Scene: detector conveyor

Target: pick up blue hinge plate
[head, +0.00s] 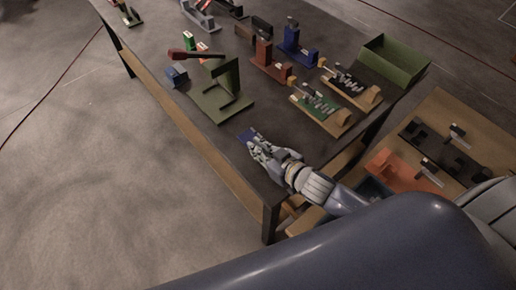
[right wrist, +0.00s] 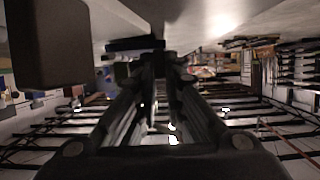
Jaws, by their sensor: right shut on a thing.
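The blue hinge plate (head: 246,135) is a small dark blue piece at the tips of my right gripper (head: 255,146) in the head view, near the table's front edge. My right gripper is shut on it. In the right wrist view the fingers of my right gripper (right wrist: 152,75) converge at the middle, and a dark flat piece (right wrist: 133,44) shows at their tips. Whether the plate touches the table cannot be told. My left gripper is not in view.
The dark table (head: 150,60) holds a green bracket stand (head: 224,92), a blue block (head: 176,76), red and blue fixtures and boards with small parts. A green bin (head: 395,62) stands at the far right corner. A lower wooden bench with an orange tray (head: 400,174) is at right.

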